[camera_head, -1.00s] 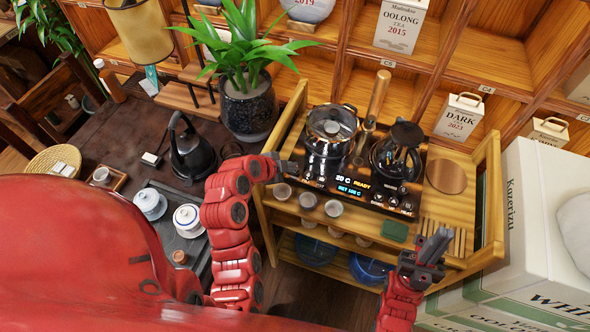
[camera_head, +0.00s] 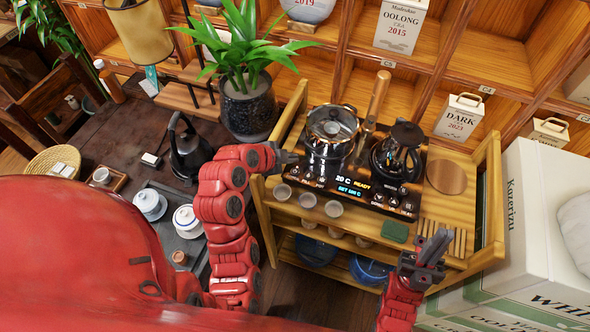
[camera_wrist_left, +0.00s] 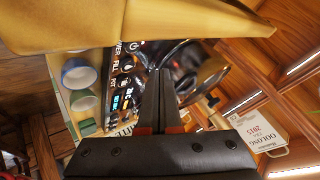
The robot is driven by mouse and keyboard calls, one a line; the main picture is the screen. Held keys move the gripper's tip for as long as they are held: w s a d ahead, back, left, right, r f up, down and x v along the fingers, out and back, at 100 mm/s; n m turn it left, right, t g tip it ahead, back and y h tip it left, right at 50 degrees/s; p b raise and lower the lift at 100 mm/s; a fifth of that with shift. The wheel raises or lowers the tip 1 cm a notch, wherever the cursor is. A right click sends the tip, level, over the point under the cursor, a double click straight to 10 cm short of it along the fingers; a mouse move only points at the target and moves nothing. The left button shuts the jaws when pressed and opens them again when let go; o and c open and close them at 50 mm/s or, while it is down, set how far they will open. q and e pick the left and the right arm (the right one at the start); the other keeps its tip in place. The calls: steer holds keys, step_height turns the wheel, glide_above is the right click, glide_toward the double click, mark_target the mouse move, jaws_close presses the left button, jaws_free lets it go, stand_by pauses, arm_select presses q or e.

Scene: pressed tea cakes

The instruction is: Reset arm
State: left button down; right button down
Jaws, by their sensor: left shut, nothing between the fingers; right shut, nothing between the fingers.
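My left gripper (camera_head: 289,158) is shut and empty at the left edge of the wooden tea cart, just left of the glass pot on the heater. Its shut fingers (camera_wrist_left: 159,98) also show in the left wrist view, pointing toward the pot and the control panel. My red left arm (camera_head: 232,215) is bent beside the cart. My right gripper (camera_head: 436,246) is shut and empty over the cart's front right corner, near a slatted wooden rack. Its fingers point up and to the right.
The cart (camera_head: 462,262) holds a lidded glass pot (camera_head: 331,130), a dark kettle (camera_head: 399,150), a lit control panel (camera_head: 352,184), several small cups (camera_head: 307,200) and a green block (camera_head: 395,231). A potted plant (camera_head: 248,104) stands behind my left arm. White boxes (camera_head: 545,215) stand at the right.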

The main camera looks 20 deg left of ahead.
arm_select(q)
steer(key=shift+r, duration=0.8)
stand_by(0.4)
